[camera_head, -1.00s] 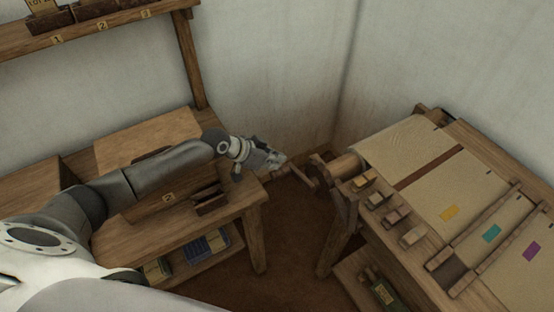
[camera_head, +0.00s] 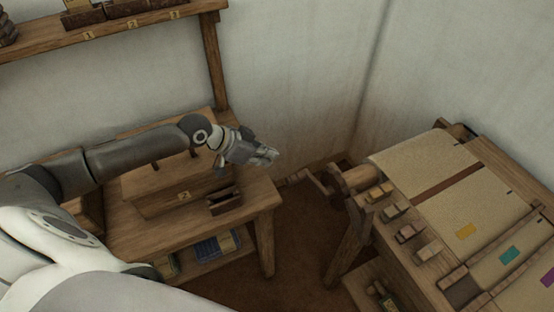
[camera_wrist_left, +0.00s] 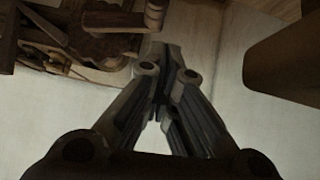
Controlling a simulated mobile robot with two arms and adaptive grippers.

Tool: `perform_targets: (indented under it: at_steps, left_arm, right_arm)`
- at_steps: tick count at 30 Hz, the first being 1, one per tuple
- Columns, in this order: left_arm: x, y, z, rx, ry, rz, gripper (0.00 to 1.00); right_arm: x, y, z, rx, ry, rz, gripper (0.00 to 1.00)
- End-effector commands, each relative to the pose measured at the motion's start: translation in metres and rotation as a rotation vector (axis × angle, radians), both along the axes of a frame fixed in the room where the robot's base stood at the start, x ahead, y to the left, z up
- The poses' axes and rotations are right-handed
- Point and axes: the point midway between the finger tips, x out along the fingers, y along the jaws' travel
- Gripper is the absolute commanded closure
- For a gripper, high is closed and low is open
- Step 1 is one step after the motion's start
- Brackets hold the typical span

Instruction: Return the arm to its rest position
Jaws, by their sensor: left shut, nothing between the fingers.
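My left arm comes in from the left in the head view and reaches over the wooden bench (camera_head: 150,222). My left gripper (camera_head: 272,156) is shut and empty, held in the air above the bench's right end, apart from everything. In the left wrist view the gripper's fingers (camera_wrist_left: 163,62) meet at their tips with nothing between them. My right gripper is not in view.
The loom (camera_head: 440,180) stands at the right, with a crank roller (camera_head: 357,180) and several small blocks on its near edge. A box labelled 2 (camera_head: 160,193) and a small slotted holder (camera_head: 224,201) sit on the bench. A shelf (camera_head: 120,27) hangs above. Brown floor separates bench and loom.

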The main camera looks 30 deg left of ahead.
Motion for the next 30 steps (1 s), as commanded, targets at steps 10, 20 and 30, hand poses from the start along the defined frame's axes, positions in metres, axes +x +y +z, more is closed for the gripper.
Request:
perform_targets:
  at_steps: [10, 20, 30]
  left_arm:
    - [-0.008, 0.003, 0.007, -0.001, 0.003, -0.004, 1.00]
    - [-0.082, -0.090, -0.045, 0.034, 0.084, -0.123, 1.00]
    - [-0.172, -0.121, -0.065, 0.141, 0.192, 0.073, 1.00]
  right_arm:
    - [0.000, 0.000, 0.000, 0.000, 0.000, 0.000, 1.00]
    - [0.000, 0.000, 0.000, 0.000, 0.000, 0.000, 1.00]
    - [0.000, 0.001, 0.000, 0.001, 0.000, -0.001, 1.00]
